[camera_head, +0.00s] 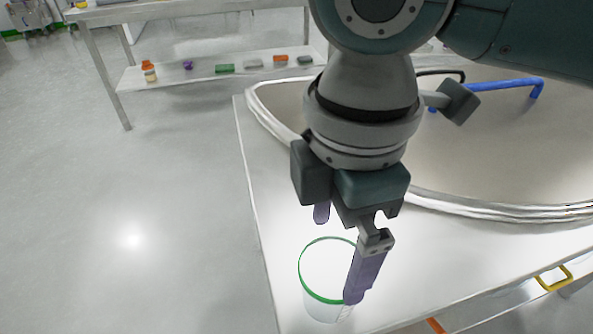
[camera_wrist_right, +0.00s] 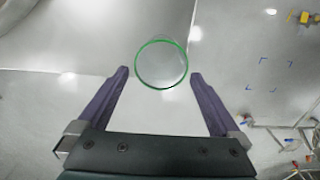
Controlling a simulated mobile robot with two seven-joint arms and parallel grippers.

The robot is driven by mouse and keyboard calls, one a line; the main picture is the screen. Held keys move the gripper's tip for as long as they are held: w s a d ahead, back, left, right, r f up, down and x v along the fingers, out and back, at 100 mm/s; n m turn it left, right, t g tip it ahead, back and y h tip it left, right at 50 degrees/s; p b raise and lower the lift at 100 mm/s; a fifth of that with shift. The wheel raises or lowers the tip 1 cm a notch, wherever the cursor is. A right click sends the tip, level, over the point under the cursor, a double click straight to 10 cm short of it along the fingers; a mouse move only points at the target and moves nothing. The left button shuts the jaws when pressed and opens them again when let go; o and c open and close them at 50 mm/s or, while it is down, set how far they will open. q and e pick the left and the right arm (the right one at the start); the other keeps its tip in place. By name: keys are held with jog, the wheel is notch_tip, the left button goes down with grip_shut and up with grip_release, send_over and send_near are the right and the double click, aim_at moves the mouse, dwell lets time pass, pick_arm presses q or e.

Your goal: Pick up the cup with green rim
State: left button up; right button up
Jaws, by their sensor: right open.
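The cup with green rim (camera_head: 312,287) is a clear cup standing upright near the left edge of the white table (camera_head: 262,190). My right gripper (camera_head: 338,255) is above and beside it, pointing down, with purple fingers apart. One finger overlaps the right side of the cup in the head view. In the right wrist view the cup (camera_wrist_right: 161,65) shows just beyond and between the two open fingertips (camera_wrist_right: 158,74). I see no contact, and the gripper is empty. My left gripper is not in view.
A large round metal vessel (camera_head: 440,205) with a blue handle (camera_head: 505,86) takes up the right of the table. A shelf (camera_head: 195,78) with a bottle and several small items stands at the back left. Open floor lies left of the table.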

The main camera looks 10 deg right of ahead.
jog(key=b, duration=0.1)
send_over(334, 270)
jog(key=s+a, duration=0.1)
jog(key=s, duration=0.2)
jog(key=f, duration=0.6)
jog(key=shift+w+a, duration=0.2)
jog(key=shift+r, duration=0.1)
jog(key=c, duration=1.1)
jog(key=shift+o, duration=0.2)
